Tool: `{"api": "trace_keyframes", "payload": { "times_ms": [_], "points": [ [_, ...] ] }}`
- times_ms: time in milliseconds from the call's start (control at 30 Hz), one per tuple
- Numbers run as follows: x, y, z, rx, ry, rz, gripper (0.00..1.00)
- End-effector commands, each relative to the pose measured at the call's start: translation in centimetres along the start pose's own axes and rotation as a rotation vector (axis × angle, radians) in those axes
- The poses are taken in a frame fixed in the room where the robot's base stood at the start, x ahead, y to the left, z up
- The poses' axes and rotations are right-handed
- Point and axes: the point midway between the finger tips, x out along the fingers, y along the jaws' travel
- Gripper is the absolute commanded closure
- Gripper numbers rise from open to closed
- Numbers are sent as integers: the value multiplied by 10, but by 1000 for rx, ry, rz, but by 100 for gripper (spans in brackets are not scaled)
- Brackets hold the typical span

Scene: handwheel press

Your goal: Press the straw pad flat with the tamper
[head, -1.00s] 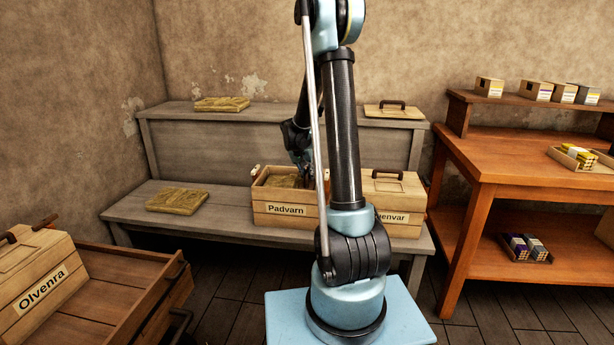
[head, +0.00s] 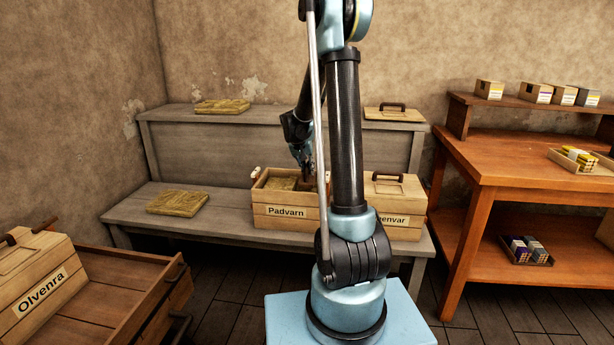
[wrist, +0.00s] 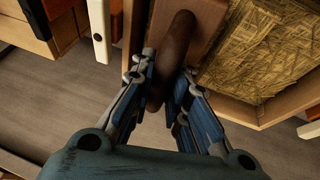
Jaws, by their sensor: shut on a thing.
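My gripper (wrist: 165,85) is shut on the dark brown curved handle of the tamper (wrist: 168,70). The tamper's wooden block (wrist: 188,28) shows beyond the fingers in the wrist view, beside the straw pad (wrist: 265,50). In the head view my gripper (head: 306,160) is over the right part of the open Padvarn crate (head: 262,215), partly hidden by my arm. The straw pad (head: 280,184) lies inside that crate. I cannot tell whether the tamper touches the pad.
A lidded crate (head: 405,210) stands right of Padvarn. Other straw pads lie on the bench (head: 178,203) and upper shelf (head: 222,106). A handled lid (head: 395,114) rests on that shelf. The Olvenra crate (head: 40,280) is front left.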

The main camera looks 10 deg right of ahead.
Motion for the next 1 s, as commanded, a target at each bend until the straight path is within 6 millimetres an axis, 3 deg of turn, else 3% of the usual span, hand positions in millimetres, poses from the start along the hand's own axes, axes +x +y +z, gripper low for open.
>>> {"api": "trace_keyframes", "payload": {
  "times_ms": [600,1000],
  "points": [
    [-51,11,-21,0,1,0,100],
    [-54,12,-22,0,1,0,100]
  ]
}}
